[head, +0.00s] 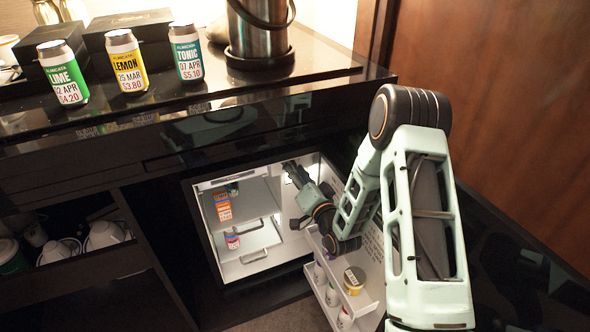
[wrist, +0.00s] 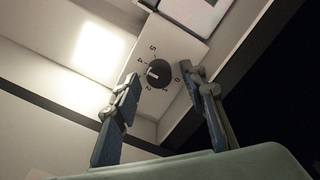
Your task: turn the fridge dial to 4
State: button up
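The fridge dial (wrist: 158,73) is a dark round knob on a pale panel at the fridge's inner top, with small numbers printed around it. Its white pointer mark points left in the wrist view, on the side where 3 and 4 lie; I cannot tell the exact number. My gripper (wrist: 163,80) is open and empty, one finger on either side of the dial in the picture, seemingly short of touching it. In the head view, my gripper (head: 291,171) reaches into the upper right of the open fridge (head: 207,186), and the dial is hidden there.
The fridge door (head: 372,290) stands open at right, its racks holding bottles and a yellow tub (head: 354,279). An orange carton (head: 223,207) and a small can (head: 232,239) stand inside. A lit lamp (wrist: 100,48) is beside the dial. Several cans line the counter above.

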jog(key=shift+s, duration=0.1)
jog(key=v, duration=1.2)
